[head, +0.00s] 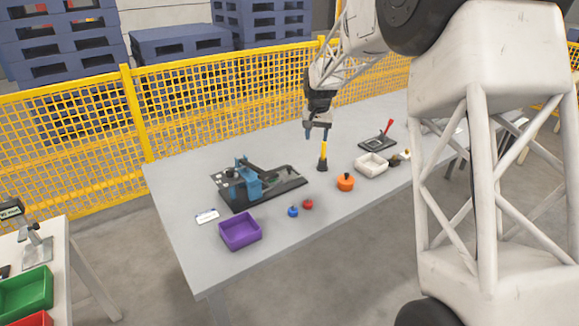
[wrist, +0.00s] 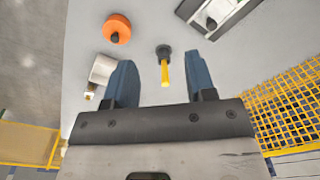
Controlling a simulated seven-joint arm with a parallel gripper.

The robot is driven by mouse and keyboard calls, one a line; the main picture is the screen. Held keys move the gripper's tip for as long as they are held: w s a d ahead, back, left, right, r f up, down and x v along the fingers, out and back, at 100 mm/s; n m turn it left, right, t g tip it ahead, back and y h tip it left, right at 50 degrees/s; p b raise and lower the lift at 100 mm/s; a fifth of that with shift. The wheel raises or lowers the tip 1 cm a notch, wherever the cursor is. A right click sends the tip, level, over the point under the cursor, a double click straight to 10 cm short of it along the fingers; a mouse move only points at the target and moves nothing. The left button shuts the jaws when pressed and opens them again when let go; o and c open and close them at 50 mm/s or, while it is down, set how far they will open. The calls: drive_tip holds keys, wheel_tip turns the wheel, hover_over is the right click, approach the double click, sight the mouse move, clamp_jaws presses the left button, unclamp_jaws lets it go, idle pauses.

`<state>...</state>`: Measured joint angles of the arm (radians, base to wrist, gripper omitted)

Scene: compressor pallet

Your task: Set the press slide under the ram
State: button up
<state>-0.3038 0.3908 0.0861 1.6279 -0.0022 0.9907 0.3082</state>
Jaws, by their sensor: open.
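A press-like fixture stands on the left part of the grey table (head: 190,250) in the head view. It has a dark base plate (head: 285,190) and a blue upright (head: 248,182) with a dark arm reaching right. I cannot tell for sure which part is the slide or where it sits under the ram. My gripper (head: 317,136) is open and empty, with blue fingers pointing down. It hangs above a yellow-handled tool with a black foot (head: 322,163), standing upright. In the wrist view the yellow handle (wrist: 165,73) shows between my open fingers (wrist: 158,60), with no visible contact.
Small red (head: 308,204) and blue (head: 293,211) pieces and a purple bin (head: 240,233) are near the front edge. A red-levered device (head: 378,142) is farther right. Yellow fencing (head: 215,98) runs behind.

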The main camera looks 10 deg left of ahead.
drive_tip(key=shift+g, duration=0.3)
drive_tip(key=w+a+f, duration=0.3)
drive_tip(key=f, duration=0.1)
drive_tip(key=w+a+f, duration=0.3)
drive_tip(key=a+f, duration=0.1)
drive_tip(key=w+a+f, duration=0.2)
drive_tip(key=a+f, duration=0.2)
drive_tip(key=shift+w+f, duration=0.1)
drive_tip(key=shift+w, duration=0.3)
drive_tip(key=shift+f, duration=3.85)
clamp_jaws()
